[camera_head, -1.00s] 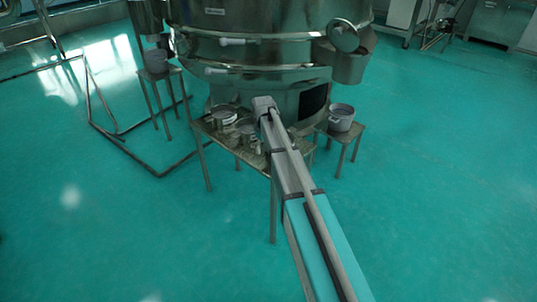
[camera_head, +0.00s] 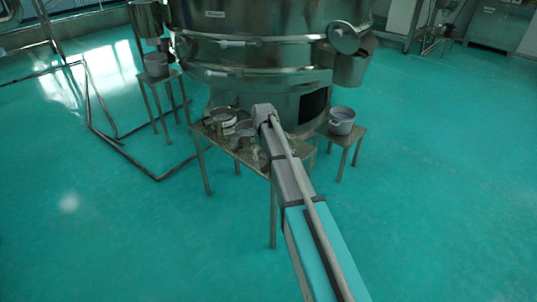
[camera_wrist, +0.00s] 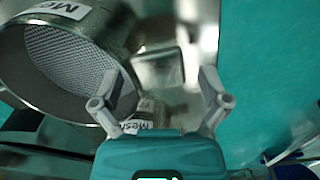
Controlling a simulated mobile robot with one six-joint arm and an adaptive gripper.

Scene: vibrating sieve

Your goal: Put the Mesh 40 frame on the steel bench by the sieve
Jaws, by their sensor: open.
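The steel bench (camera_head: 212,138) stands in front of the sieve (camera_head: 250,60) with several small metal pieces on it. In the wrist view, a round metal frame with wire mesh (camera_wrist: 72,60) lies at the upper left; its label is cut off after "Mes". A second label (camera_wrist: 138,125), partly covered, shows near my left finger; its number cannot be read. My gripper (camera_wrist: 162,103) is open, with its fingers spread and nothing clearly gripped. The left finger is close to the round frame's edge. In the head view my arm hides the fingers and part of the bench.
A pot (camera_head: 341,121) stands on a small stool at the right of the bench. Another pot (camera_head: 156,65) stands on a stool at the left. A metal floor rail (camera_head: 125,148) lies to the left. The green floor in front is clear.

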